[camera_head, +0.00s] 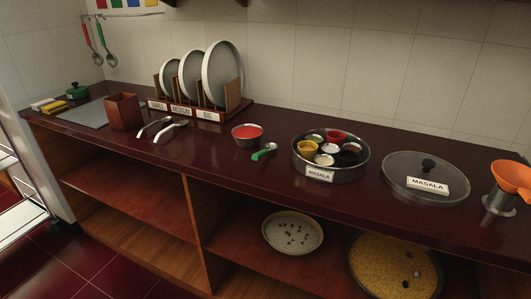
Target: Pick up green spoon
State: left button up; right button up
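A small spoon with a green handle (262,153) lies on the dark red counter, between a metal bowl of red contents (248,134) and the round masala box (331,158). Its silvery end points to the upper right. Another utensil with a green handle (101,34) hangs from the rail at the upper left, beside one with a red handle (87,37). Neither of my grippers is in view.
A plate rack (205,101) with labels stands at the back, with two metal utensils (165,128) and a wooden box (123,111) nearby. A glass lid (412,172) and orange funnel (512,174) are right. The counter's front edge (234,172) is near the spoon; pans occupy the shelf below.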

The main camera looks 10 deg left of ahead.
aim_at(271, 148)
jog(key=u, duration=2.15)
jog(key=i, duration=1.3)
jog(key=z, duration=3.55)
